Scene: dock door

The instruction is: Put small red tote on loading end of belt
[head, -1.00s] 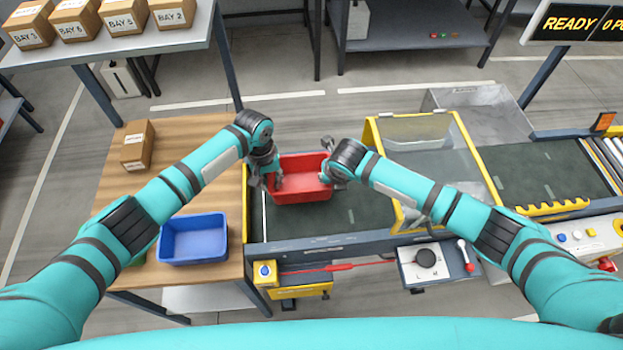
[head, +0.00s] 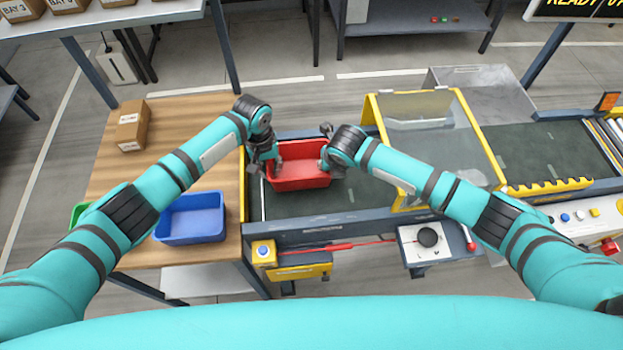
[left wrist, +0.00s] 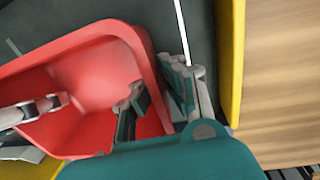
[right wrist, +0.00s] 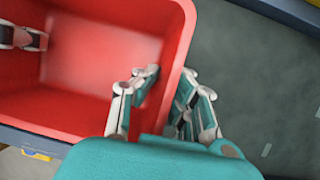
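The small red tote (head: 303,178) is over the loading end of the dark belt (head: 375,196), level and upright; I cannot tell whether its base touches the belt. My left gripper (head: 265,166) is at the tote's left wall. In the left wrist view the tote's rim (left wrist: 150,60) runs between its fingers, one inside and one outside, close to the wall. My right gripper (head: 327,160) grips the right wall the same way; in the right wrist view the rim (right wrist: 183,35) sits between its fingers. The tote looks empty inside.
A wooden table (head: 215,125) left of the belt holds a blue bin (head: 190,218), a cardboard box (head: 133,126) and a partly hidden green bin (head: 80,212). A clear yellow-framed guard (head: 435,125) spans the belt to the right. A control box (head: 427,240) sits at the front.

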